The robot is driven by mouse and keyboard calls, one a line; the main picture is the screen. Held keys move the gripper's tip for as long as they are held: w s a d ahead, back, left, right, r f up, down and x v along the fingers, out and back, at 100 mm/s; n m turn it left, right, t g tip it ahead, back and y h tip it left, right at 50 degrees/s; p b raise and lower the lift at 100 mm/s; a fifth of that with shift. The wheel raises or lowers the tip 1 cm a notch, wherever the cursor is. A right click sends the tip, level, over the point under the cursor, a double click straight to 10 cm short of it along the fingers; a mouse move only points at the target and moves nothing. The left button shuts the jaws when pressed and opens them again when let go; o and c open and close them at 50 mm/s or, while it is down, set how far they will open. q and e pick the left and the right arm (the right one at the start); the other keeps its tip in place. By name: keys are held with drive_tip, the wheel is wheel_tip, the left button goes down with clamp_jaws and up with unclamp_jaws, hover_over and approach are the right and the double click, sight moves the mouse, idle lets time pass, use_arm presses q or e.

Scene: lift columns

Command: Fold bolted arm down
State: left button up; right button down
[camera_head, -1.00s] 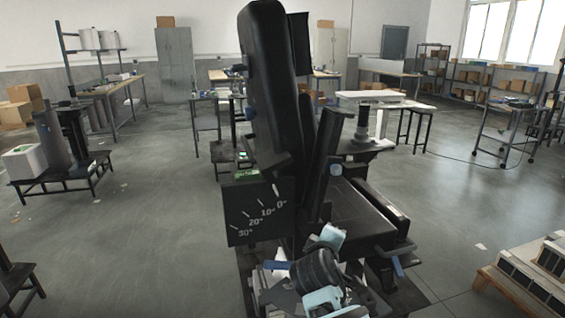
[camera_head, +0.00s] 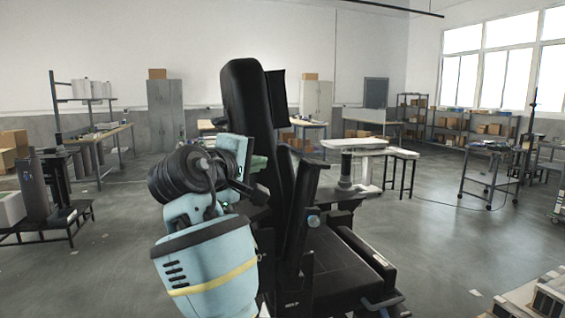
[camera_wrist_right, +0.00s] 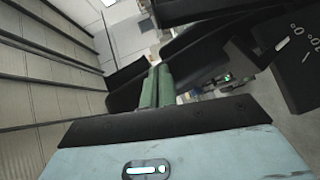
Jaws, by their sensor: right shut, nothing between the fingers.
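The black seat has a tall backrest (camera_head: 248,110) and a flat cushion (camera_head: 340,262). A slim black arm (camera_head: 301,195) stands steeply upright beside the backrest, with a round grey-blue bolt head (camera_head: 313,221) near its lower end. My right gripper (camera_head: 257,166) is in front of the backrest, left of the upright arm; its fingertips are partly hidden in the head view. In the right wrist view its green fingers (camera_wrist_right: 157,86) are together and empty, with black seat parts beyond them. I cannot tell whether they touch anything. My left gripper is not in view.
A dark plate with white angle marks (camera_wrist_right: 298,62) shows in the right wrist view; my arm hides it in the head view. A low black bar (camera_head: 368,262) lies along the cushion's right side. A pallet (camera_head: 530,300) stands at lower right.

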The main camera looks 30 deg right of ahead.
approach(302, 159)
drive_tip(key=w, duration=0.3)
drive_tip(key=d, duration=0.3)
drive_tip(key=d+p, duration=0.1)
drive_tip(key=shift+s+d+f, duration=0.1)
drive_tip(key=shift+d+f, duration=0.25)
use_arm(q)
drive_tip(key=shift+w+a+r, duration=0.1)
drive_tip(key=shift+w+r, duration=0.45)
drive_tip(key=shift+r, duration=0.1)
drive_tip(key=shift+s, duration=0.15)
use_arm(e)
drive_tip(key=shift+d, duration=0.1)
